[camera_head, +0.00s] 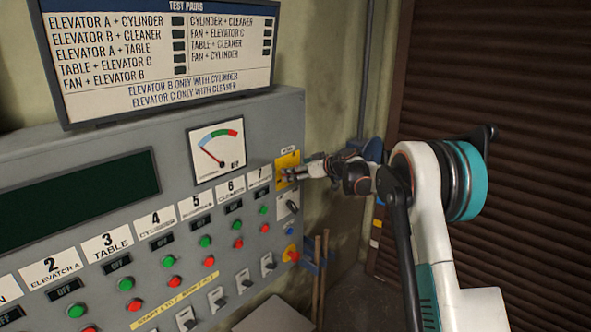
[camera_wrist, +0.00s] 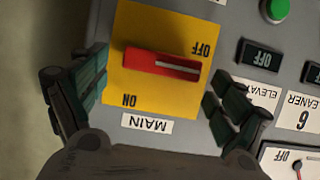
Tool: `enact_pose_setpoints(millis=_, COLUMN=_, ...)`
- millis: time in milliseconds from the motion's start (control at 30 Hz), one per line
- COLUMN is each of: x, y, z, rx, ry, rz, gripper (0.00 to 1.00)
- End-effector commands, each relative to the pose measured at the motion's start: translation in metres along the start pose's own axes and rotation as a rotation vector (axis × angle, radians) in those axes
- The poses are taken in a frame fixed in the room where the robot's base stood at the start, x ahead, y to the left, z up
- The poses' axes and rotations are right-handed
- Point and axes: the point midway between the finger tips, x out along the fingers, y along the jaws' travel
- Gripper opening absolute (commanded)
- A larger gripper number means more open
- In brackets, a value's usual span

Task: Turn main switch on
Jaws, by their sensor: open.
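The main switch is a red rotary handle (camera_wrist: 150,62) on a yellow plate (camera_wrist: 128,98), with a MAIN label (camera_wrist: 147,124). The lettering is upside down in the wrist view. The handle lies almost level there, and its white line points right, just beside OFF. ON is on the plate's other side. My gripper (camera_wrist: 157,78) is open, its two fingers apart on either side of the plate, with nothing between them gripped. In the head view, my gripper (camera_head: 294,174) is in front of the yellow plate (camera_head: 287,160) and partly hides the handle.
A grey control panel (camera_head: 100,197) carries numbered labels, green and red buttons and small switches. A dial gauge (camera_head: 216,149) is left of the main switch. A key-like switch (camera_head: 288,207) and a red-and-yellow knob (camera_head: 291,253) are below it. A test-pairs board (camera_head: 165,50) stands on top.

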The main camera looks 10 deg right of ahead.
Motion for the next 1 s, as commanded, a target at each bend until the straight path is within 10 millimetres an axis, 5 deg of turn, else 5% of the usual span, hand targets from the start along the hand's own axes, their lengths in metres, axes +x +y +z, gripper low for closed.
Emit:
enact_pose_setpoints(millis=433, x=0.0117, y=-0.0002, z=0.0004, rx=-0.001, ry=0.000, rz=0.000, gripper=0.90)
enact_pose_setpoints(millis=667, x=0.0116, y=-0.0002, z=0.0003, rx=-0.001, ry=0.000, rz=0.000, gripper=0.46)
enact_pose_setpoints(millis=1000, x=0.0117, y=0.0003, z=0.0009, rx=0.019, ry=0.000, rz=-0.008, gripper=0.46)
